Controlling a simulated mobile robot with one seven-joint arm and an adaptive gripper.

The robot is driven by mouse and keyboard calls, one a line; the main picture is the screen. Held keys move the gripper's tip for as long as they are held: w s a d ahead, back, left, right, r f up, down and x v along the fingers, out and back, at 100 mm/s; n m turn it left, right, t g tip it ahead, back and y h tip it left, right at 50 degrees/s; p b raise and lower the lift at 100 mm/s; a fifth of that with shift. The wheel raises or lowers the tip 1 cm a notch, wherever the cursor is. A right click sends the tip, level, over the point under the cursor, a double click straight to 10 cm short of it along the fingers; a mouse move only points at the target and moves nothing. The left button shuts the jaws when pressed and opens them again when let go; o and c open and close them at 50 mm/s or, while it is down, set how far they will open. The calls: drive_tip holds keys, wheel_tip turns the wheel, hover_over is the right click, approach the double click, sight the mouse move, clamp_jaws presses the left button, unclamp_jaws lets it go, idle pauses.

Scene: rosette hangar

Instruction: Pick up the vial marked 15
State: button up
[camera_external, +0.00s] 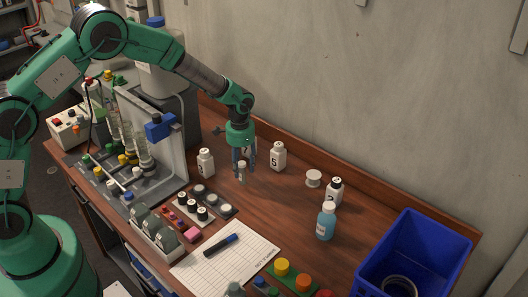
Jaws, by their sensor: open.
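My gripper (239,166) hangs down over the bench, open, with its blue-grey fingers just above the wood. A small pale object (242,173) shows at the fingertips; I cannot tell whether it is a vial or whether the fingers touch it. Another white vial (249,154) is partly hidden behind the gripper. No mark 15 is legible.
A blue liquid bottle (326,222) and a white spool (313,178) stand to the right. A blue bin (412,250) is at the right end. A paper sheet (255,249) with a marker (221,244) lies in front. Racks and glassware crowd the left.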

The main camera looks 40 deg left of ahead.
sight(241, 176)
drive_tip(key=shift+f+b, duration=0.35)
drive_tip(key=shift+f, duration=1.95)
drive_tip(key=c, duration=1.1)
